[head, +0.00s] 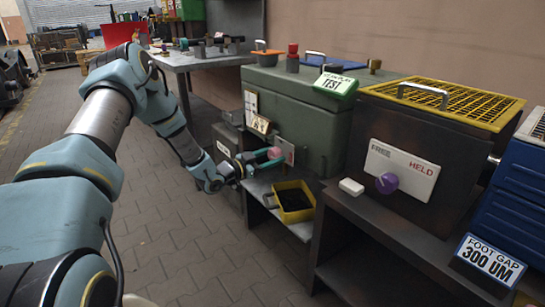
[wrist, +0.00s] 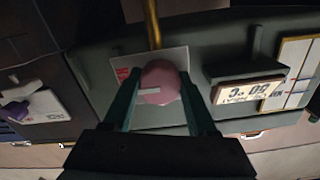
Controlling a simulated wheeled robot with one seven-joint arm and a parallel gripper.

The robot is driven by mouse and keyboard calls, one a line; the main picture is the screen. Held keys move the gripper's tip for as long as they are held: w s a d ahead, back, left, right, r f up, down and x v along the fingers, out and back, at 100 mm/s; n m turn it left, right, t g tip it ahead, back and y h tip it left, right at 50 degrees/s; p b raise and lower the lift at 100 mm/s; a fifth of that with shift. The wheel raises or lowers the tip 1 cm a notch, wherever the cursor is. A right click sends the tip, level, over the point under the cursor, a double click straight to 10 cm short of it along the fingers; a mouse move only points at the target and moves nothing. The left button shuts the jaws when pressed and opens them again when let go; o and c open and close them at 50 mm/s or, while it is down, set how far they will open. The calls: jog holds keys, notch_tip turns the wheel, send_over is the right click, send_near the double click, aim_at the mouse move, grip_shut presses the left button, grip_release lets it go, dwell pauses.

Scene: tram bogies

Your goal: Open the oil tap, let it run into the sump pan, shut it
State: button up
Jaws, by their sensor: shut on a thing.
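The oil tap is a round pink knob (head: 274,153) on a pale plate on the front of the green housing; it also shows in the wrist view (wrist: 163,77). The knob has a white bar mark. My gripper (head: 268,157) is shut on the knob, one dark green finger on each side in the wrist view (wrist: 160,90). The yellow sump pan (head: 298,215) stands on a low shelf below the tap, with a dark inside. I cannot tell whether that is oil.
A plate marked FREE and HELD (head: 408,168) with a purple knob (head: 387,183) is on the dark box to the right. A small label sign (head: 260,124) sits left of the tap.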

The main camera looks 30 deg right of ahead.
jog(key=shift+n, duration=0.3)
jog(key=n, duration=0.3)
jog(key=shift+n, duration=0.4)
jog(key=n, duration=0.4)
jog(key=shift+n, duration=0.3)
jog(key=n, duration=0.4)
jog(key=shift+s+n+p, duration=0.1)
jog(key=shift+n+p, duration=0.3)
jog(key=shift+n, duration=2.1)
jog(key=o, duration=1.4)
jog(key=shift+c, duration=0.2)
